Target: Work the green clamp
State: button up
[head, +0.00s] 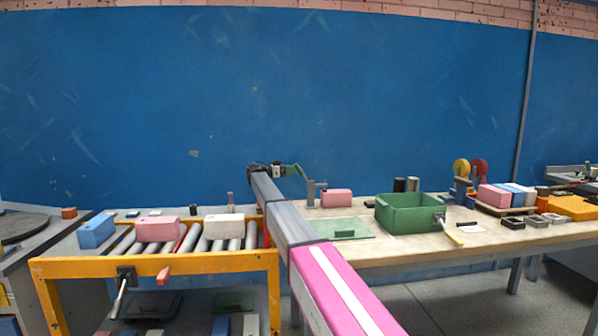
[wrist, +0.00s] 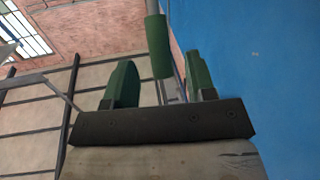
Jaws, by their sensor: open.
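The green clamp shows in the head view as a grey upright bracket (head: 312,193) on the table's left part, with a green handle (head: 299,171) at its top left. In the wrist view its green handle grip (wrist: 158,48) sits on a metal rod, upright in the picture. My gripper (head: 283,170) is at the handle in the head view. In the wrist view my gripper (wrist: 162,82) is open, its two green fingers apart on either side of the handle line. I cannot tell whether either finger touches it. The clamp's base is out of the wrist view.
A pink block (head: 337,198) stands just right of the bracket, and a green plate (head: 343,229) lies in front. A green bin (head: 407,214) is farther right. A roller conveyor (head: 150,263) with blocks stands left. The blue wall (head: 300,90) is behind.

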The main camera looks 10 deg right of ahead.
aim_at(299, 170)
jog(key=d, duration=0.4)
jog(key=shift+w+d, duration=0.25)
jog(key=shift+w, duration=0.1)
